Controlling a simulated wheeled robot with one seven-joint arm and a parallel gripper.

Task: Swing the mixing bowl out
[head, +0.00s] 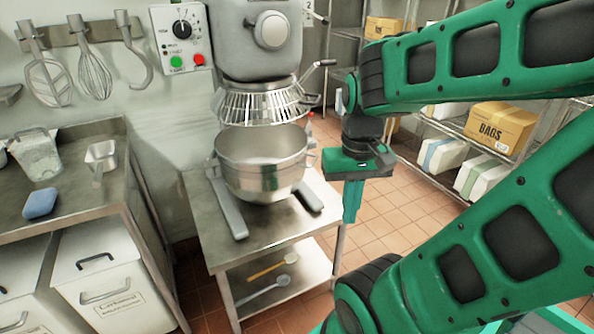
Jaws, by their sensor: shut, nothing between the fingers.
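The steel mixing bowl (261,178) sits upright at the mixer (253,50), between two grey arms that reach forward over the steel stand (262,231). The wire bowl guard (263,105) hangs from the mixer head just above the bowl's rim. A handle shows at the bowl's right side. My gripper (352,217) is to the right of the bowl, apart from it, pointing down over the tiled floor beside the stand. Its fingers are together and hold nothing. The inside of the bowl is only partly visible.
A steel counter (62,190) with a blue sponge (40,203) and metal scoop (101,156) is at left, above white bins (112,278). Mixer attachments (95,75) hang on the wall. Shelves with boxes (495,126) stand at right. Tiled floor (407,205) lies open between.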

